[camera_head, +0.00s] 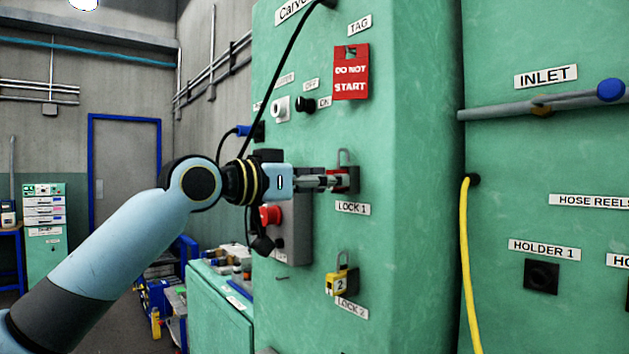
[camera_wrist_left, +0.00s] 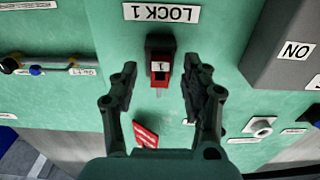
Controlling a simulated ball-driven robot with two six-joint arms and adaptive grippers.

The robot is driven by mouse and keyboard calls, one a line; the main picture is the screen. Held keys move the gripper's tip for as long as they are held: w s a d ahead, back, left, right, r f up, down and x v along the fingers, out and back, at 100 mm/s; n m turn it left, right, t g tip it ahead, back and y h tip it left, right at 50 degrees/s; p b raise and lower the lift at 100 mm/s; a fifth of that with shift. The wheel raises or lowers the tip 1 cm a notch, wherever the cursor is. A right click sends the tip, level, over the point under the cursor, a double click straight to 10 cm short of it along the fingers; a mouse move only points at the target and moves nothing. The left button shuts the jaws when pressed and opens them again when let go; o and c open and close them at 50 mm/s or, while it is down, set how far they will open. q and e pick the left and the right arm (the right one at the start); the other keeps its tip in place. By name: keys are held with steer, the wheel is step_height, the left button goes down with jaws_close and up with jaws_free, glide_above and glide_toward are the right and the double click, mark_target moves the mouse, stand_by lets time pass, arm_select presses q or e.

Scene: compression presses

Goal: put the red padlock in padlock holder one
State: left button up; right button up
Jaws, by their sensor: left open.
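The red padlock (camera_head: 353,180) is at the LOCK 1 label on the green cabinet, its shackle pointing up. In the left wrist view the padlock (camera_wrist_left: 162,82) is marked 1 and sits against a dark mount. My left gripper (camera_head: 331,181) reaches in from the left at the padlock's height. In the left wrist view its fingers (camera_wrist_left: 158,72) are apart, one on each side of the padlock, with gaps visible. The black square holder under the HOLDER 1 label (camera_head: 541,277) is on the cabinet face at the right, with nothing seen hanging there. My right gripper is not in view.
A yellow padlock (camera_head: 338,283) marked 2 hangs below at LOCK 2. A red DO NOT START tag (camera_head: 351,72) is above. A grey box with a red button (camera_head: 270,216) is beside my wrist. A yellow hose (camera_head: 467,260) hangs between LOCK 1 and HOLDER 1.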

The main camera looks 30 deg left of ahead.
arm_select(q)
steer(key=v, duration=0.7)
steer(key=shift+s, duration=0.1)
stand_by(0.5)
